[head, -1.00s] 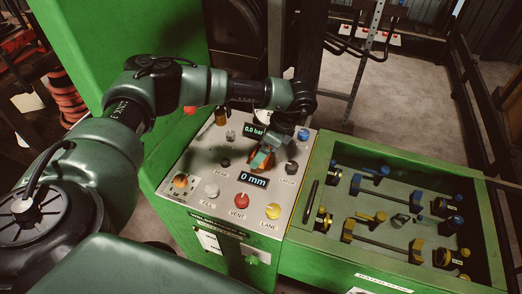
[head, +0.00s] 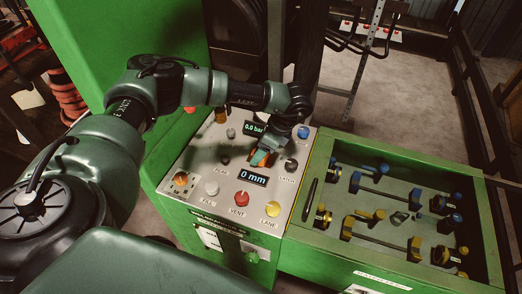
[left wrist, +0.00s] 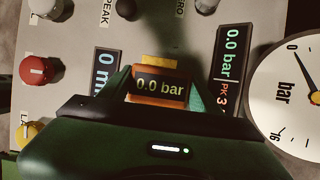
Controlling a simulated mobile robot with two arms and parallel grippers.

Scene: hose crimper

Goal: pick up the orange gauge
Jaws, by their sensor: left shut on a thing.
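The orange gauge (head: 260,160) is on the grey sloped panel, between the "0 mm" and "0.0 bar" displays. It is small and partly covered by my gripper in the head view. The left wrist view shows its orange body and a dark face reading 0.0 bar (left wrist: 159,87), with a yellow piece above it. My left gripper (left wrist: 158,92) is shut on the gauge, one teal finger on each side. In the head view the gripper (head: 264,156) reaches down from above. Whether the gauge still touches the panel cannot be told. My right gripper is not in view.
Red (head: 241,198) and yellow (head: 271,209) knobs and several others surround the spot on the panel. A round white dial (left wrist: 300,90) is close in the wrist view. A green tray (head: 330,240) with blue and yellow parts stands to the right.

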